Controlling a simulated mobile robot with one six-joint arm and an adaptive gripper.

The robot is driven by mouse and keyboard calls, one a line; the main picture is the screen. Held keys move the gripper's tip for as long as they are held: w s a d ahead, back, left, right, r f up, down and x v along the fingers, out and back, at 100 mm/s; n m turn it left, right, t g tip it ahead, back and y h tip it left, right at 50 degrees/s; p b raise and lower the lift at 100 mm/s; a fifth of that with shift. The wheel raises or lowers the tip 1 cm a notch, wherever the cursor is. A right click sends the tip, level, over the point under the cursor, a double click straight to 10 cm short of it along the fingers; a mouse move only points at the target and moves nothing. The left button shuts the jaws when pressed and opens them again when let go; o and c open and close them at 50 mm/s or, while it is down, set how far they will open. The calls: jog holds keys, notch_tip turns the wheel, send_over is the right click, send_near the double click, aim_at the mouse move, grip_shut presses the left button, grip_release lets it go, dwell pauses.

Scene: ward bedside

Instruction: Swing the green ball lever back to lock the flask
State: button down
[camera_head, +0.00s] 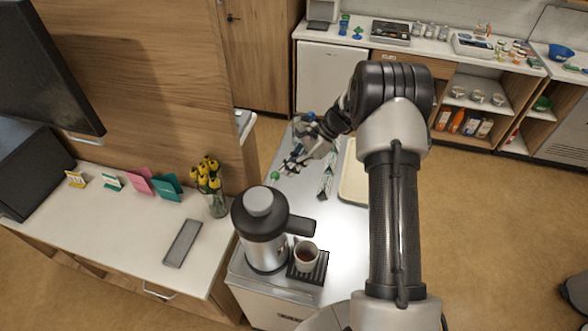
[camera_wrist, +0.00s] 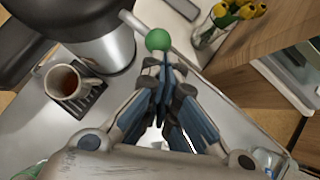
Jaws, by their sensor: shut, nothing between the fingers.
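The flask (camera_head: 267,252) is silver with a black top and a grey cap, upright on the bedside cabinet; its lower part shows at the upper left of the wrist view (camera_wrist: 105,50). The green ball (camera_head: 275,176) shows behind the flask, and in the wrist view it (camera_wrist: 158,39) sits by a pale rod. My gripper (camera_head: 284,167) is shut and empty. In the wrist view its fingertips (camera_wrist: 165,62) are just below the ball in the picture; I cannot tell whether they touch. How the rod joins the flask is hidden.
A cup of brown drink (camera_head: 307,257) stands on a black drip tray (camera_head: 312,275) beside the flask. A vase of yellow flowers (camera_head: 213,195) stands left. The cabinet's front right is clear.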

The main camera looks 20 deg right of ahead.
jog(key=shift+s, duration=0.1)
dwell(0.5)
jog(key=s+v, duration=0.1)
jog(key=v, duration=1.1)
jog(key=shift+s, duration=0.2)
jog(key=shift+a, duration=0.1)
jog(key=s+a+r+n+h+b, duration=0.2)
jog(key=s+a+n+b, duration=0.3)
jog(key=s, duration=0.2)
jog(key=s+a+r+n+h+b, duration=0.2)
jog(key=s+a+n+h+b, duration=0.1)
jog(key=s+a+n+b, duration=0.3)
jog(key=s+a+f+n+t+h+b, duration=0.1)
jog(key=s+f+n+b, duration=0.3)
jog(key=s, duration=0.5)
jog(key=s+f+n+t+h+b, duration=0.1)
jog(key=s+f+n+b, duration=0.3)
jog(key=s, duration=0.4)
jog(key=shift+s+a+f+t+h+b, duration=0.35)
jog(key=shift+f+t+h+b, duration=0.05)
jog(key=shift+f+t+b, duration=0.5)
